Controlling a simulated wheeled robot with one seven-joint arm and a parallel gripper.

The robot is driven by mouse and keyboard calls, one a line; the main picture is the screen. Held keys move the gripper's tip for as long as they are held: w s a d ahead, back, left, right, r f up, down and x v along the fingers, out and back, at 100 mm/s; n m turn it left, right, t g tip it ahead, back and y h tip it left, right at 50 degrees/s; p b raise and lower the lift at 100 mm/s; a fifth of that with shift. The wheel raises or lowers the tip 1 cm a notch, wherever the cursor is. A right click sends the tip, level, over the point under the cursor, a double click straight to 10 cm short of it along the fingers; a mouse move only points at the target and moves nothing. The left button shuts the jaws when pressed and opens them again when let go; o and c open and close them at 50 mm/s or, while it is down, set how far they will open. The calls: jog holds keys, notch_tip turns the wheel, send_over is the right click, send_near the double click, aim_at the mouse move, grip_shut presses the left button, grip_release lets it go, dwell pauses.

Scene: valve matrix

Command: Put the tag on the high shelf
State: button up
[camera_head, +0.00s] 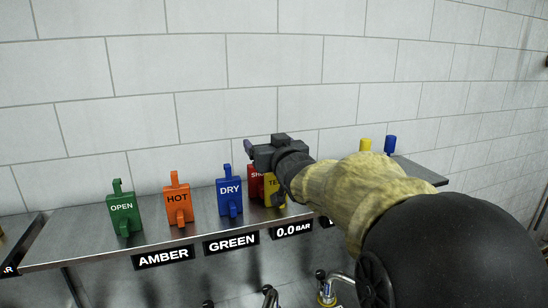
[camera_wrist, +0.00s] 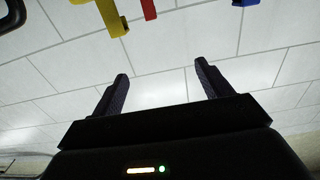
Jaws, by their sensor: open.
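Several upright tags with hooked tops stand on a metal shelf (camera_head: 85,239). They are a green OPEN tag (camera_head: 123,208), an orange HOT tag (camera_head: 178,204), a blue DRY tag (camera_head: 229,196), a red tag (camera_head: 254,182) lettered "SH…" and a yellow tag (camera_head: 272,190) lettered "TE…". My gripper (camera_head: 250,147) hovers above the red and yellow tags and partly hides them. In the wrist view my gripper (camera_wrist: 161,72) is open, with only tiled wall between its fingers. Yellow (camera_wrist: 112,19), red (camera_wrist: 148,9) and blue (camera_wrist: 244,2) pieces show along that view's top edge.
Plates reading AMBER (camera_head: 163,257), GREEN (camera_head: 231,243) and 0.0 BAR (camera_head: 293,230) line the shelf's front. A yellow piece (camera_head: 365,144) and a blue piece (camera_head: 390,144) show behind my arm. Valve handles (camera_head: 326,289) are below. The wall above is bare.

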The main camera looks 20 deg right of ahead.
jog(key=shift+s+b, duration=0.65)
jog(key=shift+s, duration=1.3)
jog(key=shift+w+f, duration=0.1)
jog(key=shift+f, duration=0.05)
